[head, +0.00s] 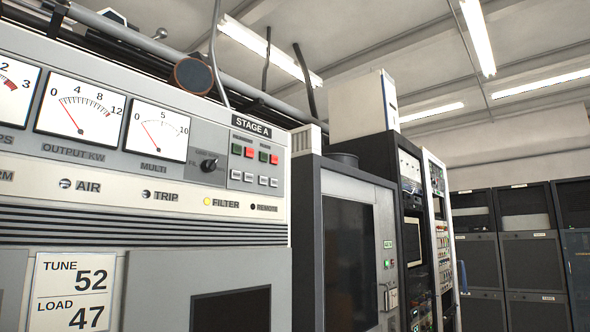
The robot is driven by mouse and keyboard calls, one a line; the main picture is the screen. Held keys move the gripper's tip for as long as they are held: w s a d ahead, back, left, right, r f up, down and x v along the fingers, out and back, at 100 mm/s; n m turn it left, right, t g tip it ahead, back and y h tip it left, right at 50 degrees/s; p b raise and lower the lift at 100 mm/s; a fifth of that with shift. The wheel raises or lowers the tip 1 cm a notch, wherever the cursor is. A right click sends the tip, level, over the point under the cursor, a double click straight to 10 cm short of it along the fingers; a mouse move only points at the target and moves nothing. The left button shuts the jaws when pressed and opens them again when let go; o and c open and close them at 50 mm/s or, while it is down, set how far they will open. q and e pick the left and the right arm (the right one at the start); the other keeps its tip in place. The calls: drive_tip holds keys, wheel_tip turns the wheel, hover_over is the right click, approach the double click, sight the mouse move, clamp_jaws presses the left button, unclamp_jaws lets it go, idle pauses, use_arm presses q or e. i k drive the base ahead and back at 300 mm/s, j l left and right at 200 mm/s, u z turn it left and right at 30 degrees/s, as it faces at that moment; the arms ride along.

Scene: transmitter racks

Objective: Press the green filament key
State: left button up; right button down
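The grey transmitter cabinet (150,210) marked STAGE A fills the left of the head view. Its key panel (254,178) is at the upper right of its front, below the STAGE A plate. Two green keys show there: a left green key (237,149) beside a red key (249,152), and a right green key (264,157) beside another red key (274,160). The small labels above each pair are too small to read surely, so I cannot tell which is the filament key. Neither of my grippers is in view.
A black selector knob (209,165) and a MULTI meter (157,132) sit left of the keys. A row of small pale keys (249,177) lies below. A dark-windowed cabinet (347,250) stands to the right. No obstacle shows in front of the key panel.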

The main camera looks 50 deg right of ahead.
sight(237, 149)
drive_tip(key=z, duration=1.55)
